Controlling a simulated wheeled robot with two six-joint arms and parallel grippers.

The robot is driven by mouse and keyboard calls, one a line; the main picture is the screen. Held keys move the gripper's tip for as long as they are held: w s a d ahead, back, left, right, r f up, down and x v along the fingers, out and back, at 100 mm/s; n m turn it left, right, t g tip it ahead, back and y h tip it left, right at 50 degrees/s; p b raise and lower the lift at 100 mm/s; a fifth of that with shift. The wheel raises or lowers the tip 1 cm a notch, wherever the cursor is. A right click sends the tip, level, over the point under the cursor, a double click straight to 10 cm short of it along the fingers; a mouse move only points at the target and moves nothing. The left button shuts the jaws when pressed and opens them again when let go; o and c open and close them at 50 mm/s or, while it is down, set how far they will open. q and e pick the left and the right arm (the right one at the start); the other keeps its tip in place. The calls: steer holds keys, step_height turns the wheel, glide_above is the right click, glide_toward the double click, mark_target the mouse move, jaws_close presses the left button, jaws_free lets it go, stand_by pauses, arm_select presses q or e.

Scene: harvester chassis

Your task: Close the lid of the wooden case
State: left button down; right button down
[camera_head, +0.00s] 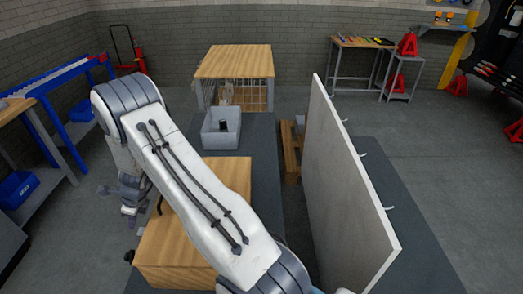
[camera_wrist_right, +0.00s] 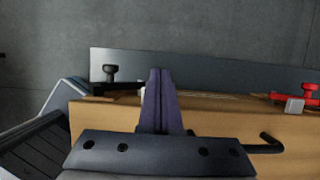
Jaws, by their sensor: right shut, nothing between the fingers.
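The wooden case (camera_head: 238,178) stands in the lower middle of the head view, partly covered by my right arm. Its pale wooden top looks flat there; I cannot tell how far the lid is open. In the right wrist view the wooden case (camera_wrist_right: 215,118) runs across the picture, with a black hooked handle (camera_wrist_right: 265,143) at the right. My right gripper (camera_head: 130,208) hangs at the case's left side. In the wrist view the right gripper (camera_wrist_right: 158,75) has its dark purple fingers together, empty, in front of the wood; contact is unclear. My left gripper is out of view.
A grey bin (camera_head: 221,140) stands behind the case. A large pale panel (camera_head: 345,190) stands upright to the right. A wooden-topped cage (camera_head: 235,62) is at the back, and a blue-framed bench (camera_head: 60,78) at the left. The wrist view shows a red clamp (camera_wrist_right: 280,97).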

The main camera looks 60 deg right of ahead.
steer(key=shift+x, duration=0.8)
steer(key=shift+s, duration=0.15)
